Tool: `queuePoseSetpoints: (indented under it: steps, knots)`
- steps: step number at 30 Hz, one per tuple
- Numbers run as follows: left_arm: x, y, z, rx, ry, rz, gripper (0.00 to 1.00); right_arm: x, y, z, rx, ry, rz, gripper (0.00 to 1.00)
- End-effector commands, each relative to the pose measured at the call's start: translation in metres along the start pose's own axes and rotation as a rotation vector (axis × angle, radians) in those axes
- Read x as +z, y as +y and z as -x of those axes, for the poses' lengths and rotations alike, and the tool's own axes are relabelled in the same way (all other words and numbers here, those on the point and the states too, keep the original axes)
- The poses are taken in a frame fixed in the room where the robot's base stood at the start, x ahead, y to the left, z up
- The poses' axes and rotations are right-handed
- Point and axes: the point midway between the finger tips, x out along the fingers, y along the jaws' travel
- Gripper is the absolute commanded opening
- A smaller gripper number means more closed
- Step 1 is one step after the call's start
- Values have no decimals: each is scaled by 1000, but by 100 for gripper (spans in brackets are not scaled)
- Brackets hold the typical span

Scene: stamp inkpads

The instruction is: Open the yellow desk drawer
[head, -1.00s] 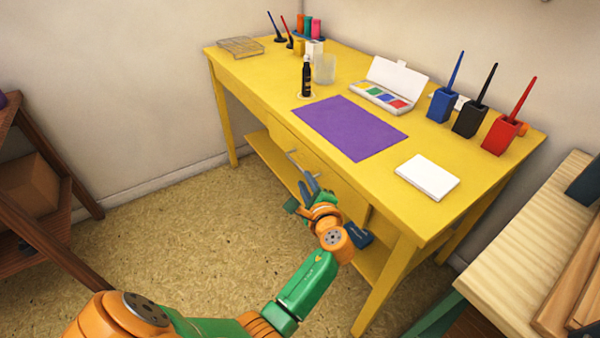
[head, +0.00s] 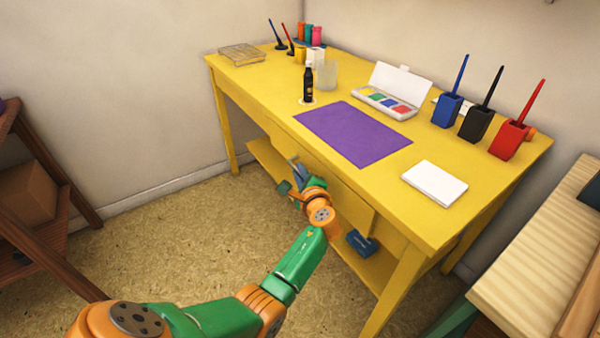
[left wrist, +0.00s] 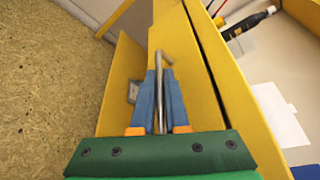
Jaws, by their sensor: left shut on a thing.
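The yellow desk (head: 240,85) stands against the wall, with its drawer front (head: 335,187) under the top's front edge. My left gripper (head: 297,172) is at this drawer front. In the left wrist view, its two blue-grey fingers (left wrist: 160,75) are shut on a grey metal bar handle (left wrist: 159,62), which runs between them. The gripper hides much of the handle in the head view. I cannot see a clear gap showing the drawer pulled out. My right gripper is not in view.
A purple mat (head: 352,133), a white block (head: 434,184), a dark bottle (head: 308,82) and an ink palette (head: 388,102) are on the desktop. A blue object (head: 361,243) is on the lower shelf. A pale bench (head: 530,245) stands at right. Floor (head: 190,235) is clear left of my arm.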

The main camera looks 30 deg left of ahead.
Motion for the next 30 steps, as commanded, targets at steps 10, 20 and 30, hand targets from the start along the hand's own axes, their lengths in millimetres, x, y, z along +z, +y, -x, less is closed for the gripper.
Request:
queuePoseSetpoints:
  steps: [10, 20, 30]
  knots:
    - [0, 0, 0, 0, 1, 0, 0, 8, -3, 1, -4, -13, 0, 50]
    - [-1, 0, 0, 0, 2, 0, 0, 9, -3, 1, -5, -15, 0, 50]
    - [-1, 0, 0, 0, 2, 0, 0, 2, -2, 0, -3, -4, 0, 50]
